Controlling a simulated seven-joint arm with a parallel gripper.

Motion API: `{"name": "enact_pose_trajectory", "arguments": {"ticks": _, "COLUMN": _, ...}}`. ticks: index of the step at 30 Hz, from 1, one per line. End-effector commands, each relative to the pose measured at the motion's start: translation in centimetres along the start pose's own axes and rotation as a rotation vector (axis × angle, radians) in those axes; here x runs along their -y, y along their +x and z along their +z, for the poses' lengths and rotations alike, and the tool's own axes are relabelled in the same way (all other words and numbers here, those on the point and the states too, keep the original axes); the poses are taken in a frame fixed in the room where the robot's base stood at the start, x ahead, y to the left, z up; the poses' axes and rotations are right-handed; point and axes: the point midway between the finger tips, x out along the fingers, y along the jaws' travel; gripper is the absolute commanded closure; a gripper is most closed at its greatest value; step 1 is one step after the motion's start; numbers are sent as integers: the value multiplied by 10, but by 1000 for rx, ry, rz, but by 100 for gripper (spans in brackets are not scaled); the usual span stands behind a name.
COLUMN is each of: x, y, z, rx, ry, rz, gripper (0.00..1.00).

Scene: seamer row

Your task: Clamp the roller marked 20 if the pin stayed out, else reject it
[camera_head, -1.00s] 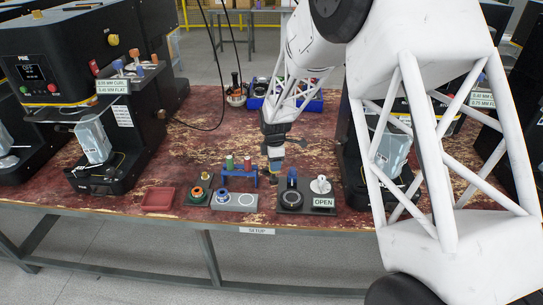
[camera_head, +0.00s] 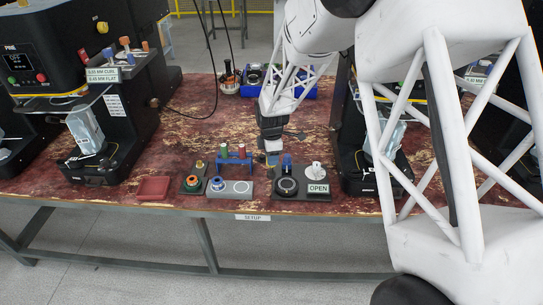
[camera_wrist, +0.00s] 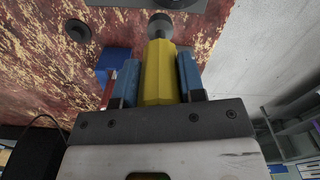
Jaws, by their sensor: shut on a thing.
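My gripper (camera_head: 272,157) is above the bench, just left of the blue upright piece (camera_head: 287,163) on the dark clamp plate (camera_head: 303,197). In the wrist view its two blue fingers (camera_wrist: 158,82) are shut on a yellow faceted body (camera_wrist: 159,72) with a dark grey round end (camera_wrist: 160,25). I see no number on it. The plate carries a black ring (camera_head: 287,186), a white knob (camera_head: 315,171) and a sign (camera_head: 318,188) reading OPEN.
A red tray (camera_head: 153,188) lies left at the bench's front edge. Black machines stand left and right. A blue bin (camera_head: 290,88) is behind.

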Motion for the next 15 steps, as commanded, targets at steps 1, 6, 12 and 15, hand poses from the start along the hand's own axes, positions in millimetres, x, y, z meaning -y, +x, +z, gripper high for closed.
{"name": "enact_pose_trajectory", "arguments": {"ticks": 1, "x": 0, "y": 0, "z": 0, "rx": 0, "ry": 0, "rz": 0, "gripper": 92}}
{"name": "enact_pose_trajectory", "arguments": {"ticks": 6, "x": 0, "y": -1, "z": 0, "rx": 0, "ry": -1, "rz": 1, "gripper": 92}}
{"name": "enact_pose_trajectory", "arguments": {"ticks": 12, "x": -7, "y": -8, "z": -7, "rx": 0, "ry": -16, "rz": 3, "gripper": 92}}
{"name": "enact_pose_trajectory", "arguments": {"ticks": 15, "x": -15, "y": -18, "z": -16, "rx": 0, "ry": -37, "rz": 2, "gripper": 92}}
